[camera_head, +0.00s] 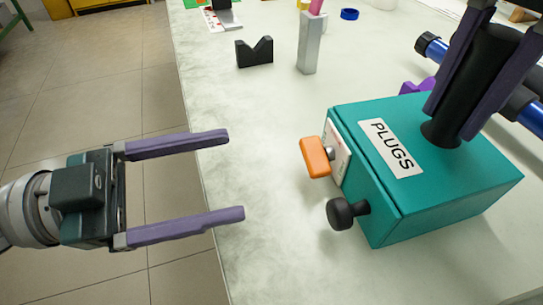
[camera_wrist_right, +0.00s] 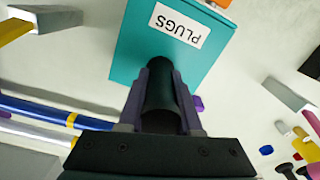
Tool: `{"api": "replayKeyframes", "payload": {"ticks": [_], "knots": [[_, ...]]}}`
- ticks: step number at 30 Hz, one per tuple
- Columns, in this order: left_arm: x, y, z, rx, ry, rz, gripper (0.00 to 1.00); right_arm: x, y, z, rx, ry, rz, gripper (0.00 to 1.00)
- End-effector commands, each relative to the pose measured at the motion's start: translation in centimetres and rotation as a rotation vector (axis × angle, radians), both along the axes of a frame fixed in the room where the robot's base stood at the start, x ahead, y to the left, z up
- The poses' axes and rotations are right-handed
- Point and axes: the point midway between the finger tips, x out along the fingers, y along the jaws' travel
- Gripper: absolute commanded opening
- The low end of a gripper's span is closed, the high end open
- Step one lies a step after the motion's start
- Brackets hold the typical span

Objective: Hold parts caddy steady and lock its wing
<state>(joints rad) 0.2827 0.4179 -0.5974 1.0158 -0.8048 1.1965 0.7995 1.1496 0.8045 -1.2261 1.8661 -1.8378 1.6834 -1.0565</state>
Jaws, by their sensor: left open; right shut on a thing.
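The parts caddy (camera_head: 455,190) is a teal box labelled PLUGS, standing on the table at the right of the head view; its top also shows in the right wrist view (camera_wrist_right: 130,60). A black post handle (camera_head: 485,80) rises from its top. My right gripper (camera_head: 460,100) is shut on this handle. An orange wing (camera_head: 315,157) sits on a pale plate on the caddy's left-facing side, with a black knob (camera_head: 341,213) nearer the front. My left gripper (camera_head: 236,175) is open and empty, to the left of the wing and apart from it, fingers pointing right.
A black V-notched block (camera_head: 254,52) and a grey upright block (camera_head: 309,45) stand behind the caddy. Blue rods (camera_head: 433,47) lie at the back right, partly hidden. A blue ring (camera_head: 349,14) lies farther back. The table between my left gripper and the caddy is clear.

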Motion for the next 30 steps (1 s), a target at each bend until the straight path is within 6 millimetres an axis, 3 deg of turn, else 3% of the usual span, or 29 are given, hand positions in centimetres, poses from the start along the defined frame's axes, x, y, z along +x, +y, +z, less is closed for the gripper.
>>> {"api": "replayKeyframes", "payload": {"ticks": [3, 9, 23, 30], "knots": [[-0.3, 1.8, -0.1, 0.002, 0.001, 0.001, 0.85, 0.0, 0.0, 0.0, 0.000, -0.001, 0.000, 0.00], [-0.5, 2.9, 0.0, -0.001, -0.001, 0.000, 0.85, 0.0, 0.0, 0.0, 0.000, -0.001, 0.000, 0.00], [-0.5, 2.8, 0.1, 0.001, -0.003, -0.001, 0.85, 0.0, 0.0, 0.0, 0.000, -0.001, 0.000, 0.00], [1.6, 1.6, 2.9, 0.083, -0.090, -0.029, 0.85, 0.0, 0.0, 0.0, 0.000, -0.001, 0.000, 0.00]]}}
